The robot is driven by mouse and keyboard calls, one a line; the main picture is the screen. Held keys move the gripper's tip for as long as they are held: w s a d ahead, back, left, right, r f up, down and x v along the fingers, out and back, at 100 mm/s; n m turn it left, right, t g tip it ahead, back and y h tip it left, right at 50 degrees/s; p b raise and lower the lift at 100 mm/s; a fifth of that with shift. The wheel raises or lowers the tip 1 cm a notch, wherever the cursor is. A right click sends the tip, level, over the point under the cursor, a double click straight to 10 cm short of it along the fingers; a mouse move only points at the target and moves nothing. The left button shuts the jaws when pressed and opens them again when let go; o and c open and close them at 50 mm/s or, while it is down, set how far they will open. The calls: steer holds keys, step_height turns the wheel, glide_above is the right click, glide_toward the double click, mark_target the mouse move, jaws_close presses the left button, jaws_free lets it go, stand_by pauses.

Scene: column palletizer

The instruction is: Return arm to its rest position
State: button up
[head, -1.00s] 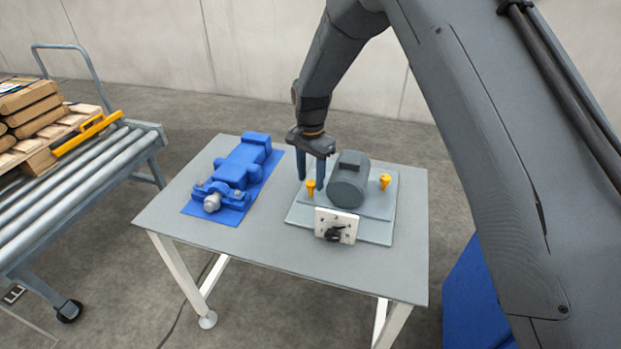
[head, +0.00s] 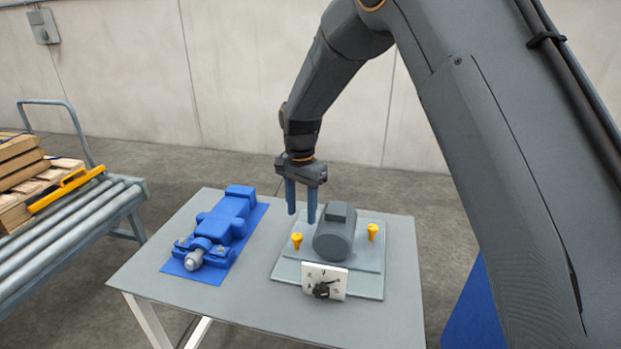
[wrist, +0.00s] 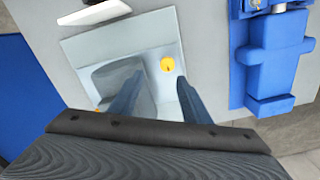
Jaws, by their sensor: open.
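My arm reaches in from the upper right in the head view. My gripper (head: 301,218) points down with its two blue fingers apart and nothing between them. It is above the table, just behind and to the left of a dark grey motor-like cylinder (head: 334,236). In the wrist view the open fingers (wrist: 155,95) show over the light grey plate (wrist: 172,40) that carries the cylinder and a yellow knob (wrist: 168,64).
The grey table (head: 230,295) also holds a blue machine part (head: 222,222) on a blue mat. A white dial panel (head: 324,281) stands at the plate's front. A roller conveyor (head: 75,215) with wooden pallets is at left.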

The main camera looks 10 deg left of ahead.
steer(key=shift+n, duration=0.5)
steer(key=s+d, duration=0.1)
steer(key=d, duration=0.1)
steer(key=s+d+r, duration=0.1)
steer(key=d, duration=0.2)
steer(key=s+d, duration=0.1)
steer(key=d, duration=0.2)
steer(key=shift+r, duration=0.4)
steer(key=s+d+n, duration=0.5)
steer(key=s+d, duration=1.6)
steer(key=s, duration=0.1)
steer(key=shift+s+r+t, duration=0.35)
steer(key=shift+s+t, duration=0.05)
